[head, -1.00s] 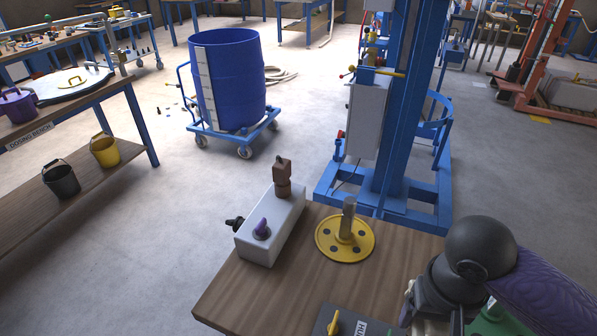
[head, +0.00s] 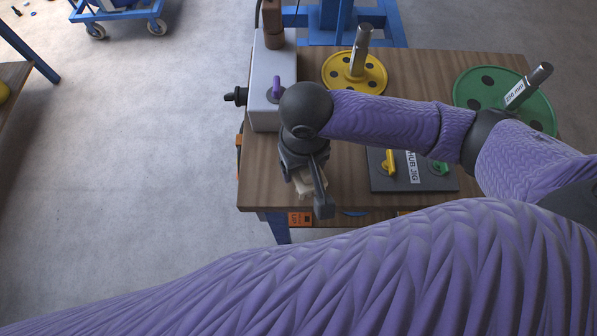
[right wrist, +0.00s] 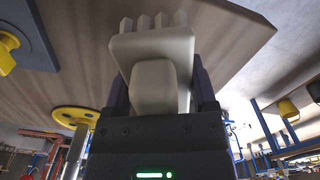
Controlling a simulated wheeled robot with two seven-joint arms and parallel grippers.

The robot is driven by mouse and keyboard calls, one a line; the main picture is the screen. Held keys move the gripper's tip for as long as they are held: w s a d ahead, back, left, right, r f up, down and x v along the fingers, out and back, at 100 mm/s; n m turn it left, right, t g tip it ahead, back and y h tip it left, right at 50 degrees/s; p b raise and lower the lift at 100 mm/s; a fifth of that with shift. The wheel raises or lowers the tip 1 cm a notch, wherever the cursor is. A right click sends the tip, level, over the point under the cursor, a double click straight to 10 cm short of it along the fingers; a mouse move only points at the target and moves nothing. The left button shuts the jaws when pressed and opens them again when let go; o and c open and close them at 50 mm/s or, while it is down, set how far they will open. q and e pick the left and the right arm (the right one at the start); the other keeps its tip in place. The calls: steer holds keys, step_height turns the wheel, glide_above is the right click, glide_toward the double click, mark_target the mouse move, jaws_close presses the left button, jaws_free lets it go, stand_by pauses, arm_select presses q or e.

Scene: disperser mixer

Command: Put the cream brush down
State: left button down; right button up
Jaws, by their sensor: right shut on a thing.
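The cream brush (right wrist: 155,48) is between the two fingers of my right gripper in the right wrist view, with its block-like body and short tufts showing. My right gripper (head: 310,178) is shut on it. In the head view only a small cream part of the brush (head: 311,188) shows beneath the gripper, at the near left part of the wooden table (head: 345,188). I cannot tell whether the brush touches the table top. My left gripper is not in view.
A grey box (head: 267,80) with a purple knob stands behind the gripper. A dark hub jig board (head: 430,180) lies to its right. A yellow disc (head: 340,85) and a green disc (head: 480,85) lie farther back. My purple arm hides the foreground.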

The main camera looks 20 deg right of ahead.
step_height(320, 180, down, 3)
steer(key=shift+f+b, duration=0.1)
steer(key=shift+b, duration=0.45)
steer(key=shift+r, duration=0.2)
steer(key=o, duration=1.1)
steer(key=shift+f, duration=0.15)
step_height(320, 180, up, 12)
steer(key=p, duration=0.6)
steer(key=shift+r, duration=0.2)
